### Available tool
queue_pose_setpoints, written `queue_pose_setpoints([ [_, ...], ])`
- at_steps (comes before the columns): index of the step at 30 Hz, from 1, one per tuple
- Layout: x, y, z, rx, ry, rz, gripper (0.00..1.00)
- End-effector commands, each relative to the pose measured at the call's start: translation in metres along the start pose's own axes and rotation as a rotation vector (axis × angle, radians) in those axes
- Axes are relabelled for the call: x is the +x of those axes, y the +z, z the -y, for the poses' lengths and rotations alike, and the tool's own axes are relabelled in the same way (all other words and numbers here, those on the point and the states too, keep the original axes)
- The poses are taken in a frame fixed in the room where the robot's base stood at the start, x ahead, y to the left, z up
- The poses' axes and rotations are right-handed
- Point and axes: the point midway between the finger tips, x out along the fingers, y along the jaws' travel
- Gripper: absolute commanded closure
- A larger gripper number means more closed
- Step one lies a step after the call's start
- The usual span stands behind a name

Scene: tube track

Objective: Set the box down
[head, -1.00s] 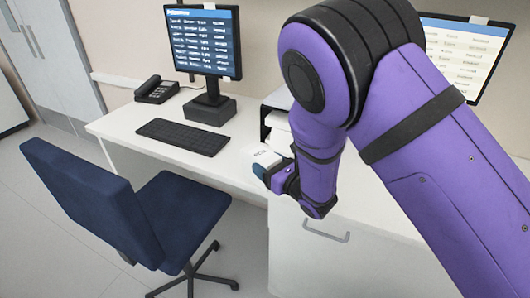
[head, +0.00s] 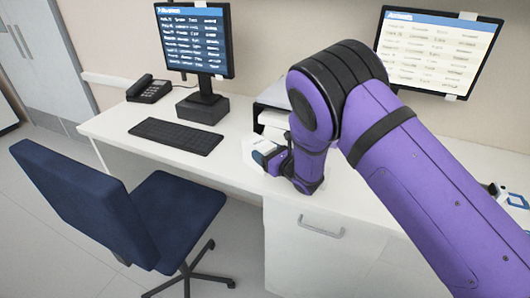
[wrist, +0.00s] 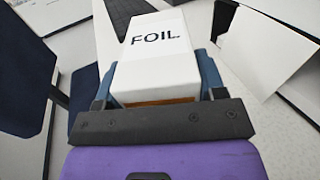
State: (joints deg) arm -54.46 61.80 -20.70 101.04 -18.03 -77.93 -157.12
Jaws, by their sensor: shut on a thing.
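The box (wrist: 158,52) is white with "FOIL" printed on its top. In the wrist view it sits between the blue fingers of my gripper (wrist: 160,85), which is shut on it. In the head view the box (head: 253,152) shows only in part, as my gripper (head: 268,160) and arm hide much of it. The box is over or at the front part of the white desk (head: 228,172), right of the keyboard. I cannot tell whether its underside touches the desk.
A black keyboard (head: 177,136), a monitor (head: 196,40) and a phone (head: 149,90) stand on the desk to the left. A black paper tray (head: 272,108) is behind the box. A blue chair (head: 95,205) stands in front. Bare desk lies between keyboard and box.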

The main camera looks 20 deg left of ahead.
Motion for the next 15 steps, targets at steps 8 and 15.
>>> queue_pose_setpoints([
  [8,0.0002,-0.0006,-0.0002,0.000,0.000,0.001,0.62],
  [15,0.0001,-0.0023,-0.0002,0.000,0.000,0.001,0.11],
])
